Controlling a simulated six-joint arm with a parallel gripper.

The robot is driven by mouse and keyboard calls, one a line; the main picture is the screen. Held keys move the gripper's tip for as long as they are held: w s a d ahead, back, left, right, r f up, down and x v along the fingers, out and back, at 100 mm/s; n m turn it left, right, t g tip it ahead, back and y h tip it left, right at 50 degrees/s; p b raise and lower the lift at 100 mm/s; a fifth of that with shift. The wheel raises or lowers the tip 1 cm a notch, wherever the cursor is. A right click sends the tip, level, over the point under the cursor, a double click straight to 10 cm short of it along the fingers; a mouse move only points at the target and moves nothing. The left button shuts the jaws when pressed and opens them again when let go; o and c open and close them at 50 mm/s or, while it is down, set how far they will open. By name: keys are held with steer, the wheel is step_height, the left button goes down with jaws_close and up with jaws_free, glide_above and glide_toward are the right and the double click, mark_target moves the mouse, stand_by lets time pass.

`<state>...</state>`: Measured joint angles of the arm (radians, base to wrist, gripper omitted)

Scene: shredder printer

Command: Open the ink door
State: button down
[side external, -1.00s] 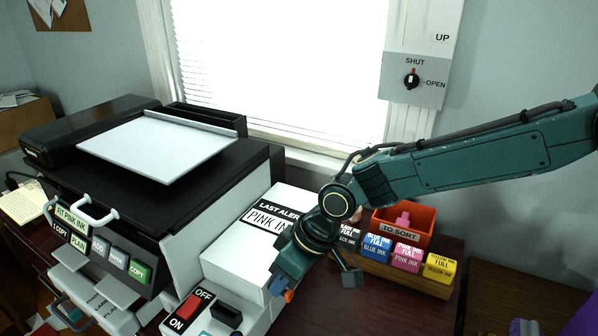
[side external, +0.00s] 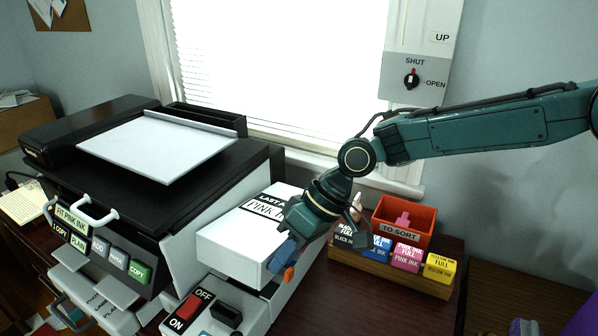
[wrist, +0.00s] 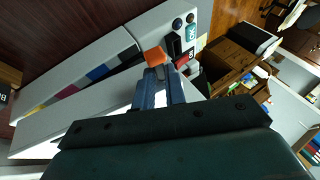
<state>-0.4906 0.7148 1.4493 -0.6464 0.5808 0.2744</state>
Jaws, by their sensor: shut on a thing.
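The white ink door (side external: 232,252) is the lid with the "LAST ALERT PINK INK" label on the unit right of the printer. It is tilted up, with a gap above the white housing (side external: 287,304). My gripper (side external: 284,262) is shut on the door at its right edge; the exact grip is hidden. A row of yellow, pink, blue and black patches (wrist: 85,80) shows along the housing beside the panel.
A red ON/OFF switch (side external: 188,307) sits in front of the door. A rack of ink boxes (side external: 407,257) and an orange "TO SORT" bin (side external: 402,215) stand to the right. The black-topped printer (side external: 110,170) is at left.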

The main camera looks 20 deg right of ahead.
steer(key=w+d+r, duration=0.2)
steer(key=d+r, duration=0.1)
steer(key=r, duration=0.3)
steer(key=w+d+r+g+y, duration=0.1)
steer(key=w+d+r, duration=0.1)
steer(key=r, duration=0.4)
steer(key=shift+w+d+r, duration=0.4)
steer(key=shift+w, duration=0.4)
steer(key=shift+r, duration=0.1)
stand_by(0.3)
steer(key=c, duration=1.5)
jaws_free()
steer(key=shift+w, duration=0.1)
steer(key=shift+o, duration=0.2)
steer(key=shift+r, duration=0.1)
steer(key=shift+s+a, duration=0.15)
steer(key=shift+s, duration=0.05)
